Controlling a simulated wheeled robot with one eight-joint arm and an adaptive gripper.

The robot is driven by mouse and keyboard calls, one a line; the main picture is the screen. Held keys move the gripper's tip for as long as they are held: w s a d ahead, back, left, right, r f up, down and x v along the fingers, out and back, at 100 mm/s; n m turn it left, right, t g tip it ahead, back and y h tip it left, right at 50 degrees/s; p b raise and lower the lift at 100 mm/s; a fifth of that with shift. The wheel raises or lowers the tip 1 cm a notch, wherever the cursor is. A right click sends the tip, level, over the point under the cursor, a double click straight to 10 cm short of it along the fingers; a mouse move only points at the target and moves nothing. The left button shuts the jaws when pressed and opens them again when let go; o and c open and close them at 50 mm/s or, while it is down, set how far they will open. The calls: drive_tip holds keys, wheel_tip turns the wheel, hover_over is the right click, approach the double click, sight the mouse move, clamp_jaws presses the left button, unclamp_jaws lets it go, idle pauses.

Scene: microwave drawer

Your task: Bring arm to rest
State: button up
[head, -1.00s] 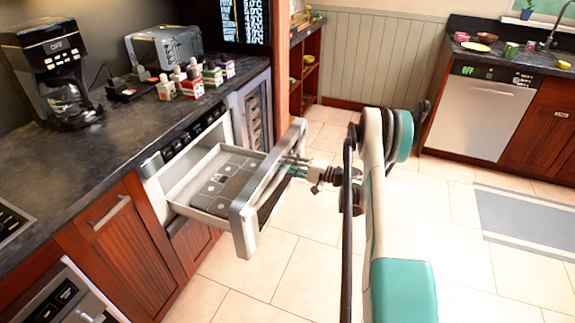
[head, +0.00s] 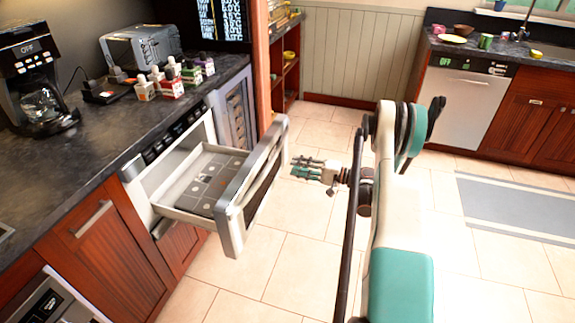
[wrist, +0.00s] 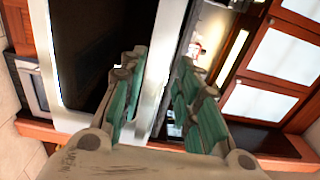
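My gripper (head: 307,168) is in front of the open microwave drawer (head: 226,217), to the right of its front panel, with a gap of floor showing between them. It points left toward the drawer and holds nothing. In the wrist view my gripper (wrist: 158,75) has its two green-padded fingers apart. The drawer's front (wrist: 45,50) fills the left of that view, dark with a pale frame. The drawer is pulled out from the counter and looks empty inside.
The counter (head: 95,150) holds a coffee maker (head: 35,85), a toaster (head: 143,45) and several small bottles (head: 172,82). A dishwasher (head: 468,105) stands at the back right. The tiled floor around my arm is clear, with a grey rug (head: 515,205) at the right.

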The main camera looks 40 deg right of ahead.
drive_tip(key=shift+s+d, duration=0.3)
drive_tip(key=shift+s, duration=0.15)
drive_tip(key=shift+r, duration=0.1)
